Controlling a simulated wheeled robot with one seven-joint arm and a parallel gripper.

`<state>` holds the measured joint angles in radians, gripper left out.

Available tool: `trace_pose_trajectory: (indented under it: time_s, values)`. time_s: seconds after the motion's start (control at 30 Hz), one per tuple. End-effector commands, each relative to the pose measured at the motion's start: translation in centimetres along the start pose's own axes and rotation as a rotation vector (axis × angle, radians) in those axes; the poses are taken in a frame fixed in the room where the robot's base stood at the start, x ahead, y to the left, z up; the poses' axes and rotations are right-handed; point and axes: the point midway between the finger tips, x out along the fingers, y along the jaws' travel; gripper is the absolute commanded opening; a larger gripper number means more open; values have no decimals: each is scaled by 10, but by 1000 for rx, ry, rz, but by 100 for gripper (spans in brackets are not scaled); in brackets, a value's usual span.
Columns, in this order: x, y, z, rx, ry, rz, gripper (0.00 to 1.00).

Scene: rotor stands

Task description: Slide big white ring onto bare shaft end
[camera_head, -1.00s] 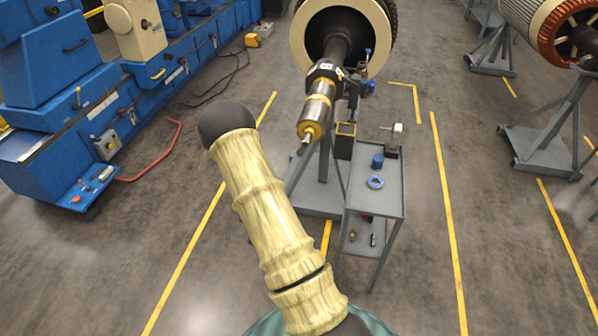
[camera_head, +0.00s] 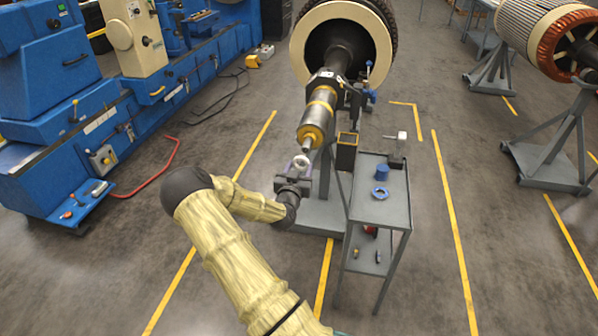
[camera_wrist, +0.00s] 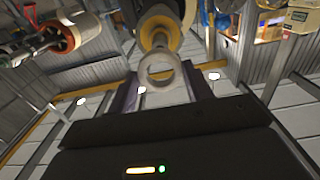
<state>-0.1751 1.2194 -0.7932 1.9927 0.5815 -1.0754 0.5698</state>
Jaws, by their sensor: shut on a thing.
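The big white ring (camera_head: 301,161) is held at the tip of my gripper (camera_head: 298,170), just below and in front of the bare shaft end (camera_head: 308,143). My gripper (camera_wrist: 162,92) is shut on the ring (camera_wrist: 165,96), with dark fingers on either side of it in the wrist view. There the ring's hole faces the camera, and the shaft with its yellow collar (camera_wrist: 160,33) shows behind and above it. The ring looks apart from the shaft in the head view; the exact gap is hard to tell.
A grey trolley (camera_head: 378,212) right of my gripper carries a blue ring (camera_head: 380,192), a blue cylinder (camera_head: 382,172) and a gauge-like tool (camera_head: 397,146). The rotor's stand (camera_head: 322,213) is behind my gripper.

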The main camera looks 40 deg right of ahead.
Motion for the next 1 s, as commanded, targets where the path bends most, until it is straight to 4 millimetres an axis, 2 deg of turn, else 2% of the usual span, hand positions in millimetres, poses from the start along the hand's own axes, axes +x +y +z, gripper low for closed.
trace_pose_trajectory:
  time_s: [0.27,1.0]
  values:
    - [5,0,0,0,-1,0,30]
    - [46,0,1,-1,-1,1,30]
